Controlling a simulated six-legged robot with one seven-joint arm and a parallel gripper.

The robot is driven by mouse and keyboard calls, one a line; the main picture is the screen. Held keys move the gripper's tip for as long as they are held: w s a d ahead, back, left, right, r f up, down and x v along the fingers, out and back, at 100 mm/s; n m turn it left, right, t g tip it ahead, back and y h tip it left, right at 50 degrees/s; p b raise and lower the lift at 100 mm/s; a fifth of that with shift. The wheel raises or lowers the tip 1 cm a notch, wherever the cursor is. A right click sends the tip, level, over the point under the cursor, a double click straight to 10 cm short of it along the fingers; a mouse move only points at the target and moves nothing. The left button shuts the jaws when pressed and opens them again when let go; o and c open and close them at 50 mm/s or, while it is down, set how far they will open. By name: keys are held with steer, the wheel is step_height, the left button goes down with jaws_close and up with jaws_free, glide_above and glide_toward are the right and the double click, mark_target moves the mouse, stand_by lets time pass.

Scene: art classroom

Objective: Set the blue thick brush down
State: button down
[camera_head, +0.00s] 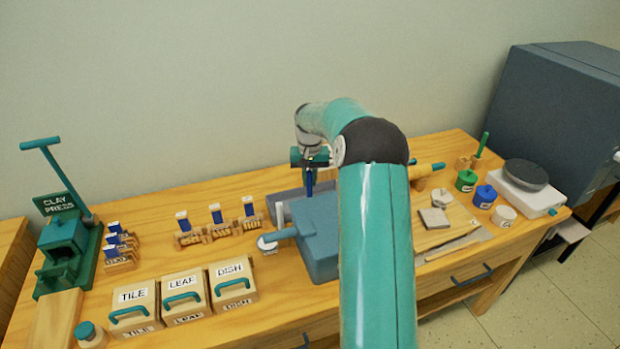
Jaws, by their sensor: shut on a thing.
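The blue thick brush (309,184) shows as a narrow blue upright shaft below my gripper (310,164). My gripper is shut on its upper part, near the back of the table (150,230). The brush's lower end is close to a grey tray (273,203) and the blue-grey box in front. I cannot tell whether it touches either. My arm hides the area to the right of the gripper.
The blue-grey box (318,240) with a side handle stands just in front. Wooden blocks with blue-and-white tags (217,225) stand left, behind the labelled TILE, LEAF and DISH boxes (184,297). A green clay press (66,245) is far left; paint pots (484,197) are right.

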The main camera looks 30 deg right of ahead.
steer(key=shift+f, duration=0.2)
steer(key=c, duration=1.4)
jaws_free()
steer(key=shift+w, duration=0.1)
